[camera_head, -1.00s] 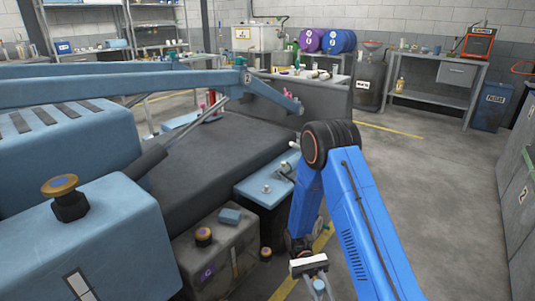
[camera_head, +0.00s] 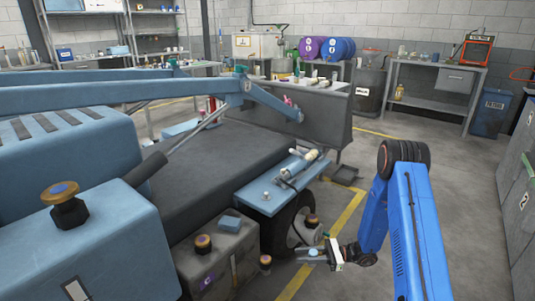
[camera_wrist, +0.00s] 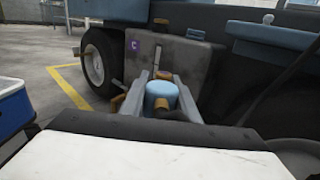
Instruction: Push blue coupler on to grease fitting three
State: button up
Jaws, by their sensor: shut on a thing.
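My gripper (camera_head: 326,252) is at the lower middle right of the head view, pointing left toward the grey tank (camera_head: 218,258) of the blue machine. It is shut on the blue coupler (camera_head: 312,252), a small light blue cylinder. In the wrist view the coupler (camera_wrist: 160,92) sits between the two fingers, with the grey tank (camera_wrist: 172,58) and its purple tag beyond. A clear gap shows between coupler and tank in the head view. I cannot pick out grease fitting three; no number three is readable.
A black tyre (camera_head: 279,222) stands behind the tank. A blue platform (camera_head: 262,194) with a pale cylindrical tool is above it. The floor to the right is open, up to grey cabinets (camera_head: 515,205).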

jog(key=w+d+f+m+t+h, duration=0.3)
jog(key=w+d+m+t, duration=0.4)
jog(key=w+d+t, duration=0.4)
jog(key=shift+w+d+f, duration=0.35)
jog(key=shift+w+d, duration=0.15)
jog(key=shift+d, duration=1.2)
jog(key=shift+a+m+h, duration=0.1)
jog(key=shift+m+h, duration=0.2)
